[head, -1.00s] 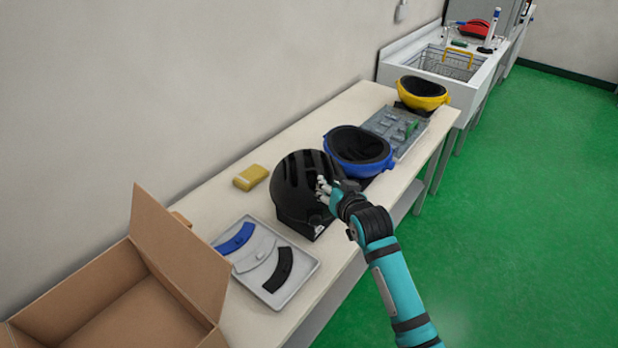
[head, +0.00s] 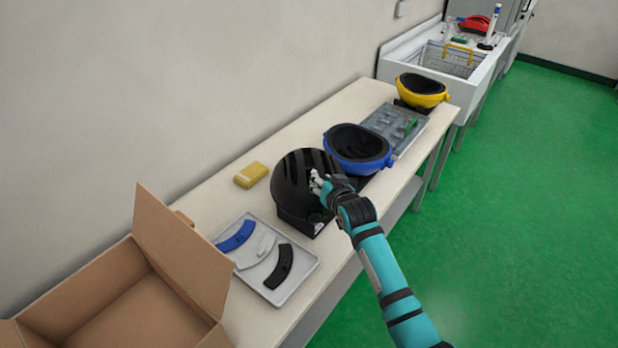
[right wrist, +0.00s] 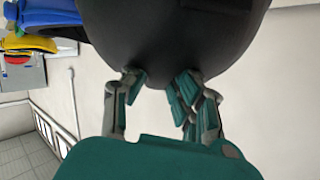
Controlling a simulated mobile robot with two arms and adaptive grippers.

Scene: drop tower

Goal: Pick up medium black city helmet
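The black helmet (head: 292,178), with vent slots, sits on a dark base (head: 296,219) on the table between the blue helmet and the grey tray. My right gripper (head: 317,183) is at the helmet's right side, its pale fingers against the shell. In the right wrist view the black shell (right wrist: 170,30) fills the top middle. The gripper's fingers (right wrist: 160,80) stand apart there, with their tips at the shell's rounded end. The tips are partly hidden, so I cannot tell whether they grip it. My left gripper is not in view.
A blue helmet (head: 373,165) stands close behind, with a yellow helmet (head: 425,95) farther back past a parts tray (head: 376,120). A grey tray (head: 285,293) with curved pieces, a yellow block (head: 251,175) and an open cardboard box (head: 184,258) are nearer. Green floor lies right.

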